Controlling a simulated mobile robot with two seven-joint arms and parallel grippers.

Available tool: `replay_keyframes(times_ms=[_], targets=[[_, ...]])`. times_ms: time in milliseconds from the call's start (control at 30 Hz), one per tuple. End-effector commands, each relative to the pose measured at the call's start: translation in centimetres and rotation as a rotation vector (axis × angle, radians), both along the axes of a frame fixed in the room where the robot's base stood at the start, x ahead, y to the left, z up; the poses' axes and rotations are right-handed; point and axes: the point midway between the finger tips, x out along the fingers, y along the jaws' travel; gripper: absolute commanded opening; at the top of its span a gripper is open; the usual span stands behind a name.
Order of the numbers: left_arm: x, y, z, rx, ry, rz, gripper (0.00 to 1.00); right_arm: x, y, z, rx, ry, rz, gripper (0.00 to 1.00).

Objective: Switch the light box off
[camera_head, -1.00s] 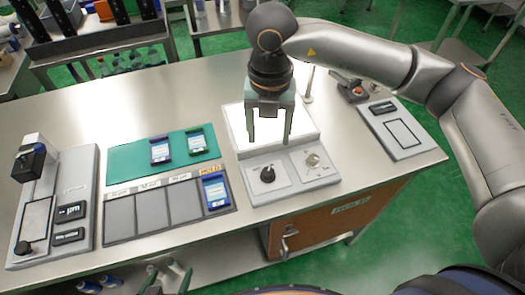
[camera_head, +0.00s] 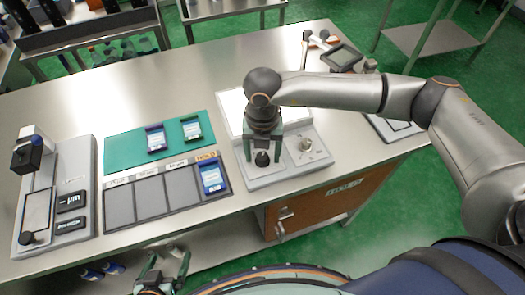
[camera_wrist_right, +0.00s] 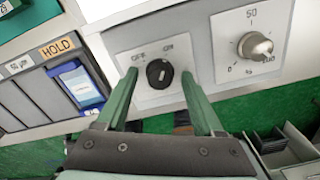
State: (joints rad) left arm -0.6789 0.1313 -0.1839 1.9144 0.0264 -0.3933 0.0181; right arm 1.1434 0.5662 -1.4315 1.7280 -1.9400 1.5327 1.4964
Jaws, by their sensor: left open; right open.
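The light box (camera_head: 232,104) stands on the bench with a bright white top panel, partly hidden by my right arm. On its front plate is a black rotary switch (camera_wrist_right: 159,73), with labels that look like OFF to the left and ON to the right. Its pale mark seems to point up toward ON. The switch also shows in the head view (camera_head: 262,159). My right gripper (camera_wrist_right: 160,77) is open, one green finger on each side of the switch; contact cannot be told. My left gripper (camera_head: 167,262) is open and empty below the bench's front edge.
A silver dial (camera_wrist_right: 255,46) with a number scale sits right of the switch. To the left lie a sorting tray with a HOLD slot (camera_head: 180,190) and a green mat (camera_head: 125,150) with small cases. A grey device (camera_head: 75,175) stands at far left.

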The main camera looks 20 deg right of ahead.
Motion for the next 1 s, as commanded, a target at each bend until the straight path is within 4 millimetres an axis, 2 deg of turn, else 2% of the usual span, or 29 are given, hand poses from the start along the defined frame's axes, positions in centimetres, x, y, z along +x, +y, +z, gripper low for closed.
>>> replay_keyframes(times_ms=[133, 733, 1000], targets=[[0.02, 0.01, 0.0, 0.0, 0.0, 0.0, 0.99, -0.01, 0.01, 0.0, 0.0, 0.0, 0.0, 0.69], [0.01, 0.01, -0.01, 0.0, 0.0, 0.0, 0.99, 0.0, 0.02, 0.06, 0.0, 0.0, 0.0, 0.01], [0.0, 0.01, -0.06, 0.0, 0.001, 0.0, 0.99, 0.0, 0.01, 0.06, 0.0, 0.0, 0.002, 0.0]])
